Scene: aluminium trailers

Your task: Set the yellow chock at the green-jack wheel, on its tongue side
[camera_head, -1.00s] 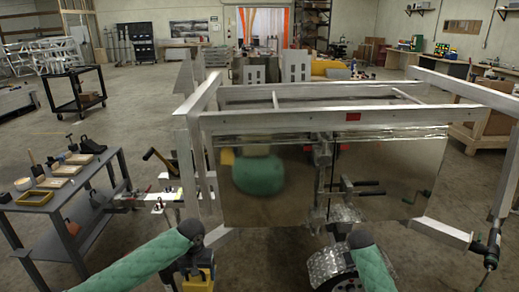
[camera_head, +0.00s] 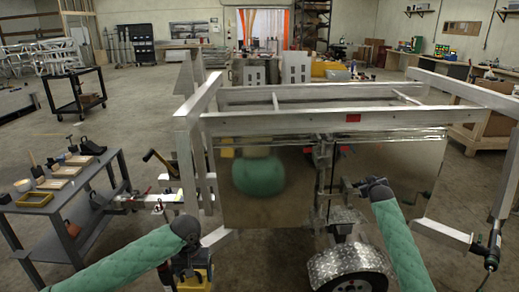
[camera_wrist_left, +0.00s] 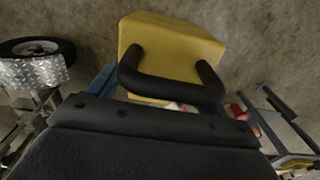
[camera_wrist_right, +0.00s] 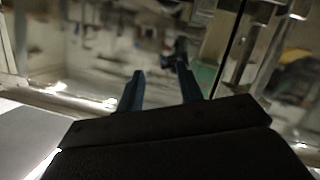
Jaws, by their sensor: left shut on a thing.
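The yellow chock (camera_wrist_left: 172,45) has a black loop handle; in the head view it shows low at the left of centre (camera_head: 197,281). My left gripper (camera_head: 188,262) is shut on the chock, its blue fingers at the handle in the left wrist view. A wheel (camera_head: 352,272) under a diamond-plate fender stands to the right of the chock, clearly apart from it. That wheel also shows at the upper left of the left wrist view (camera_wrist_left: 35,47). My right gripper (camera_wrist_right: 160,88) is open and empty before the trailer's shiny side panel. I cannot tell which jack is green.
The aluminium trailer frame (camera_head: 320,122) fills the middle. A jack-like post (camera_head: 491,245) stands at the right. A grey bench (camera_head: 80,200) with tools and small trays is at the left. Bare floor lies between chock and wheel.

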